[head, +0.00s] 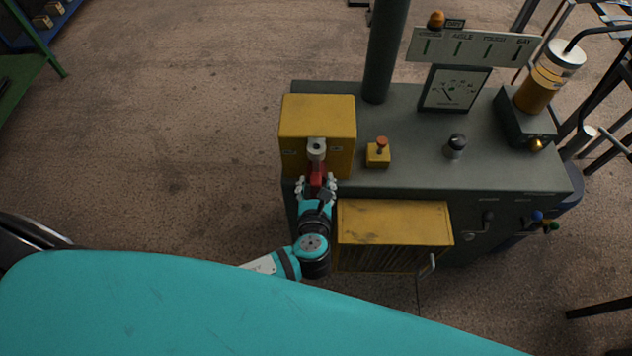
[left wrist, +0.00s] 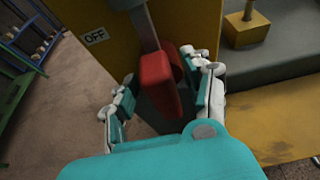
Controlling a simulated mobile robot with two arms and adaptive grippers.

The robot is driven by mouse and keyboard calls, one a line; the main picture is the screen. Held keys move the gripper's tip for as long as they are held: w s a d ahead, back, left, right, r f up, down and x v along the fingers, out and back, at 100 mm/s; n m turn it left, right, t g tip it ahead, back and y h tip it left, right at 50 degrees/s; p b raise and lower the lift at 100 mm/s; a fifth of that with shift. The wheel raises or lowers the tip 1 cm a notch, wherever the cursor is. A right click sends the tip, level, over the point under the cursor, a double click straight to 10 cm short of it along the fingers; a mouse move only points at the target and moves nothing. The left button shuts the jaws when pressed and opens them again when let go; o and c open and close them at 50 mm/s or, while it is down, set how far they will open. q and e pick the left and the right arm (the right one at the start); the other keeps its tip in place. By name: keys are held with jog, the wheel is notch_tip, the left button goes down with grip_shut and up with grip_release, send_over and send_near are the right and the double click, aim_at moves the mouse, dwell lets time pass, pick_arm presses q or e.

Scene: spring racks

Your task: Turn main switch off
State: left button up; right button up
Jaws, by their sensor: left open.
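The main switch is a yellow box (head: 318,120) on the left end of the grey machine cabinet, with a grey hub (head: 316,150) and a red handle (head: 317,178) pointing toward me. An OFF label (left wrist: 95,36) is on the box to the left of the handle. My left gripper (head: 316,190) is open at the handle, its fingers on either side. In the left wrist view, the red handle (left wrist: 157,80) stands between the spread fingers of the left gripper (left wrist: 165,98), with a gap on the left; contact on the right is unclear. My right gripper is not in view.
A small yellow box with an orange-red knob (head: 381,145) stands just right of the switch. A yellow box-shaped compartment (head: 395,222) juts from the cabinet front, right of my left wrist. A dark column (head: 386,50) rises behind. The floor left of the cabinet is clear.

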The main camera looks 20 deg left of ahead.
pick_arm(q)
jog(key=shift+w, duration=0.1)
jog(key=c, duration=0.4)
grip_shut()
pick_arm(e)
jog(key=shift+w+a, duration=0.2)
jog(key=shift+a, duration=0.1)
